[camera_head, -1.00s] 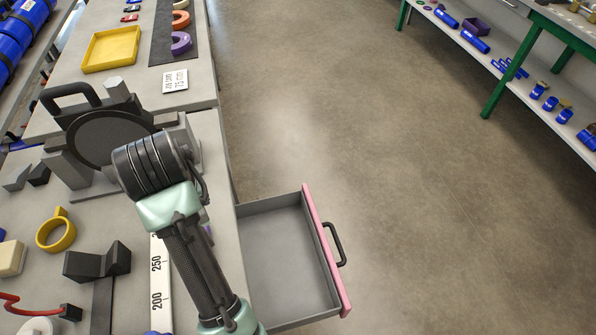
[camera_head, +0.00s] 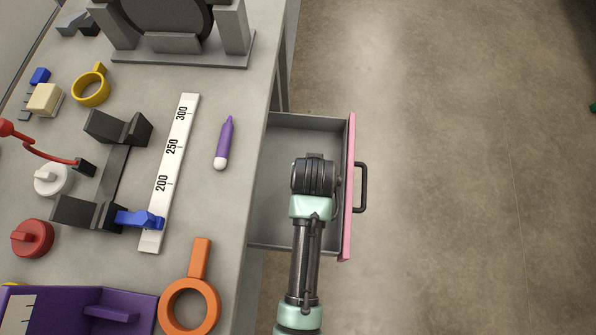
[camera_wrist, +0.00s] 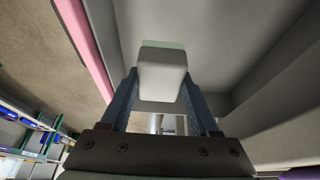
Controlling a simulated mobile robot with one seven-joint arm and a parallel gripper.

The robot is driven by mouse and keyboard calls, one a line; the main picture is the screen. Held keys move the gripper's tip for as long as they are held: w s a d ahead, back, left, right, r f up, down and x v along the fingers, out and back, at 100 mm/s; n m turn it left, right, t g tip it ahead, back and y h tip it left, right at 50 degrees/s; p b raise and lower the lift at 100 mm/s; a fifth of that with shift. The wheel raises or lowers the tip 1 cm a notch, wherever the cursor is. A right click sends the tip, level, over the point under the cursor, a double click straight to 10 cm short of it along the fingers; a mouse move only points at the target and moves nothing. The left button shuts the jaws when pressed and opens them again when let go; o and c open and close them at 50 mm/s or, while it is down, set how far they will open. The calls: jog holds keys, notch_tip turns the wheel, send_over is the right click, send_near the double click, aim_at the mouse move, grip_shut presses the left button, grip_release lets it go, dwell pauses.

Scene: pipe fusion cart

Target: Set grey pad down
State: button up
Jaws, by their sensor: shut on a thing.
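The grey pad (camera_wrist: 162,75) shows in the wrist view as a pale grey block with a greenish far edge. My gripper (camera_wrist: 159,98) is shut on it, one dark finger on each side. In the head view my arm reaches over the open drawer (camera_head: 283,235), and its wrist hides the gripper and the pad. The drawer has a grey inside and a pink front with a black handle (camera_head: 362,187). The drawer's inside (camera_wrist: 225,35) is also behind the pad in the wrist view. I cannot tell whether the pad touches the drawer floor.
The bench (camera_head: 225,195) on the left holds a purple marker (camera_head: 224,143), a white ruler (camera_head: 170,170), black blocks joined by a bar (camera_head: 117,170), an orange ring (camera_head: 188,305) and a yellow ring (camera_head: 91,88). The floor right of the drawer is clear.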

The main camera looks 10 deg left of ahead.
notch_tip(320, 180, down, 7)
jog(key=shift+f+b, duration=0.2)
jog(key=shift+b, duration=0.15)
jog(key=shift+f, duration=0.15)
jog(key=o, duration=1.2)
